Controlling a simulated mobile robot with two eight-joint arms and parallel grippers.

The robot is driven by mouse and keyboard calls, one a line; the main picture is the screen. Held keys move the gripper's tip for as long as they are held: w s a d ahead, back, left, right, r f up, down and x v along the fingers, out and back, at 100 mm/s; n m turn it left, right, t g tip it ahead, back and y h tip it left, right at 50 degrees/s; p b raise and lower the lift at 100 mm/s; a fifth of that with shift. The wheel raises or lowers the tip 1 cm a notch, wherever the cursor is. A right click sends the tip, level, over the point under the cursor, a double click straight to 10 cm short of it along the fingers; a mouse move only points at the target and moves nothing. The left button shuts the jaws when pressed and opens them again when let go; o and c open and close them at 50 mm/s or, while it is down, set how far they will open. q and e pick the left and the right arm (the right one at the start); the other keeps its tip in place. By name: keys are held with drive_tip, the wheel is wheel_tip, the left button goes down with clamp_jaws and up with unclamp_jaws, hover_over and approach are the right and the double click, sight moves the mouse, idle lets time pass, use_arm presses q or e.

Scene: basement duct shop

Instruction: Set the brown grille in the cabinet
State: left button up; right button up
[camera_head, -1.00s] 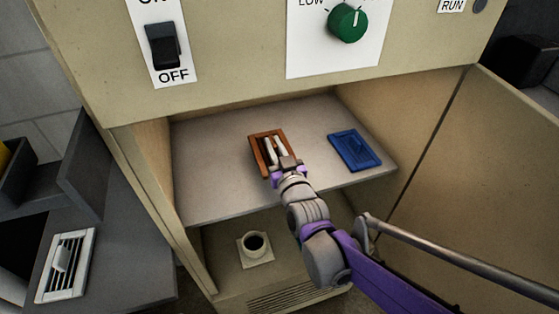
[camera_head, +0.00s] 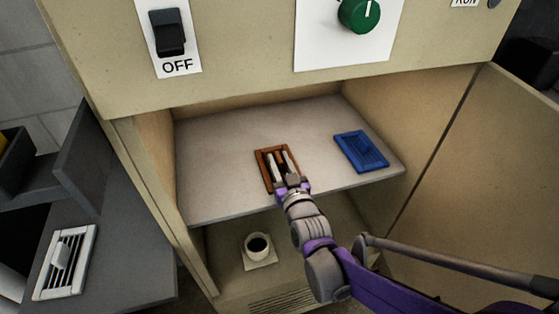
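The brown grille (camera_head: 265,173) lies on the upper shelf (camera_head: 215,190) inside the open cabinet, near the middle of the shelf. My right gripper (camera_head: 281,157) is over the grille, reaching in from the front. Its two fingers stand apart, with brown showing between them, and they hide part of the grille's middle. My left gripper is not in view.
A blue grille (camera_head: 361,151) lies to the right on the same shelf. A white cup-like piece (camera_head: 258,249) stands on the lower level. The open cabinet door (camera_head: 475,190) is at right. A white grille (camera_head: 66,262) lies on a grey surface at left.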

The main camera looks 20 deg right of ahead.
drive_tip(key=shift+o, duration=0.6)
drive_tip(key=shift+r, duration=0.3)
drive_tip(key=s+p, duration=0.1)
drive_tip(key=s, duration=1.1)
drive_tip(key=shift+d, duration=0.2)
drive_tip(key=shift+f, duration=0.1)
